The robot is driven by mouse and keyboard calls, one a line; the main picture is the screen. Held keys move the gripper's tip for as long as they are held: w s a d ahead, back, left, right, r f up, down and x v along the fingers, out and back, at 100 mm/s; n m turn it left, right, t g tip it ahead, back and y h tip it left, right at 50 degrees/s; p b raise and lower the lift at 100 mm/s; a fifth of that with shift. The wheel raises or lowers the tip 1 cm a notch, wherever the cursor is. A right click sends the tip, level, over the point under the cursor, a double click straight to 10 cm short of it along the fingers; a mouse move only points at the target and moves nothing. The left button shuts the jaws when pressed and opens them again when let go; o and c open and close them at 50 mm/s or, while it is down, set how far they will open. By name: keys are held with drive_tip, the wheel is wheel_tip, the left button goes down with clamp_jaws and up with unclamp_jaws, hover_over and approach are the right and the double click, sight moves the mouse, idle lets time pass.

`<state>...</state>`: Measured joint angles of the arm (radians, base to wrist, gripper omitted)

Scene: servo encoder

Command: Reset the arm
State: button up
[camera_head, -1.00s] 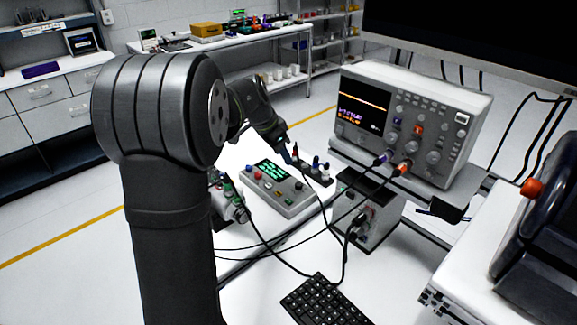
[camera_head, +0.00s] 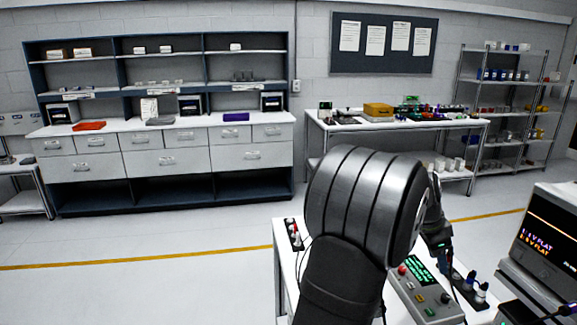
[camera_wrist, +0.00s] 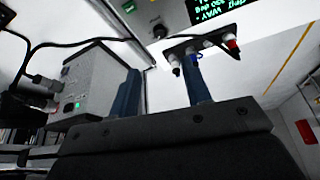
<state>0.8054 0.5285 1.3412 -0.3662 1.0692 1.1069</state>
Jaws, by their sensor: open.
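My gripper (camera_wrist: 163,85) is open in the wrist view, its two blue fingers apart with nothing held between them. The right finger overlaps a small connector strip (camera_wrist: 208,42) with several plugs, beyond it. The left finger is near a grey box (camera_wrist: 88,82) with a green light. In the head view my gripper (camera_head: 446,258) is small and partly hidden behind my dark arm; it hangs above the bench beside the grey control box (camera_head: 424,296) with a green text display. I cannot tell whether it touches anything.
A cable (camera_wrist: 75,42) runs across the wrist view. A strip with red and white connectors (camera_head: 293,234) lies on the bench left of my arm. Cabinets (camera_head: 160,150) and a back table (camera_head: 400,122) stand farther away across open floor.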

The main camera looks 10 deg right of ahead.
sight(446, 296)
drive_tip(key=x, duration=1.3)
drive_tip(key=shift+d+f, duration=0.15)
drive_tip(key=shift+f, duration=0.15)
drive_tip(key=shift+r, duration=0.1)
drive_tip(key=v, duration=1.7)
drive_tip(key=x, duration=1.7)
drive_tip(key=shift+s, duration=0.1)
drive_tip(key=shift+n, duration=0.6)
drive_tip(key=shift+s+n+t, duration=0.15)
drive_tip(key=shift+n+t, duration=0.75)
drive_tip(key=shift+n, duration=0.8)
drive_tip(key=shift+s+n+t+y, duration=0.15)
drive_tip(key=shift+n+t, duration=0.25)
drive_tip(key=shift+n, duration=0.65)
drive_tip(key=shift+s+n+t+y, duration=0.15)
drive_tip(key=shift+n+t, duration=0.25)
drive_tip(key=shift+n, duration=0.65)
drive_tip(key=shift+v, duration=1.55)
